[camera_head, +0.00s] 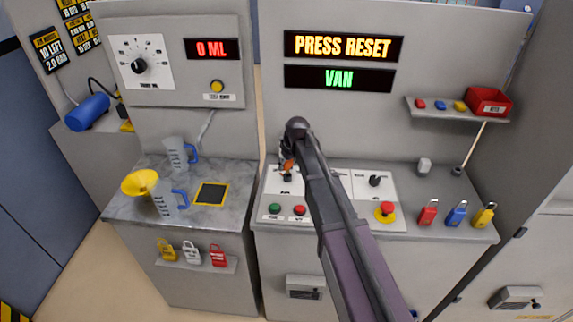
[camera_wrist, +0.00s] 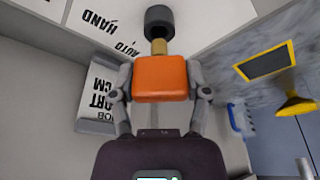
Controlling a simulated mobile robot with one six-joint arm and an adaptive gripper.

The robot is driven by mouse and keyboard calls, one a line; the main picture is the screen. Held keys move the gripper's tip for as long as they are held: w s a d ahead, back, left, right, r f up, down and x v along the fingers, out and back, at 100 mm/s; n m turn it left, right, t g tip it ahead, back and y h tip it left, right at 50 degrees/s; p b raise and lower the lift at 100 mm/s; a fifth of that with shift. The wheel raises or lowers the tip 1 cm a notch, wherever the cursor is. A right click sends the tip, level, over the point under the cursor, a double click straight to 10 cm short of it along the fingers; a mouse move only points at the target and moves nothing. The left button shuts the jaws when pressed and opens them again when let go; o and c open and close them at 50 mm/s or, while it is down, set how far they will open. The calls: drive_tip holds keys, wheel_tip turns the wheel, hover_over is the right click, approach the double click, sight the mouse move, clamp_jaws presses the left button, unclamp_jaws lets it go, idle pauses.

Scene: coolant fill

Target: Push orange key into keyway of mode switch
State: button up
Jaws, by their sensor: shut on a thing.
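The orange key (camera_wrist: 162,80) is held between the two fingers of my gripper (camera_wrist: 161,88), with its brass shaft (camera_wrist: 159,47) pointing at the dark round mode switch (camera_wrist: 159,18). The shaft's tip meets or overlaps the switch's edge in the wrist view; I cannot tell whether it is in the keyway. The HAND and AUTO labels show on the white panel beside the switch. In the head view, the orange key (camera_head: 288,166) shows small at my gripper (camera_head: 287,158), just above the left white panel. My arm hides part of that area.
Green (camera_head: 275,209) and red (camera_head: 299,210) buttons sit below the switch. A rotary knob (camera_head: 375,180) and a red stop button (camera_head: 386,209) are to the right. Padlocks (camera_head: 456,213) stand farther right. Measuring jugs and a yellow funnel (camera_head: 140,183) are on the left counter. The upper display reads PRESS RESET.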

sight(288, 168)
drive_tip(key=shift+f+b, duration=1.55)
drive_tip(key=shift+b, duration=0.05)
idle(0.4)
drive_tip(key=o, duration=1)
drive_tip(key=shift+o, duration=0.2)
drive_tip(key=shift+r, duration=0.15)
wheel_tip(288, 168, up, 9)
drive_tip(key=p, duration=0.9)
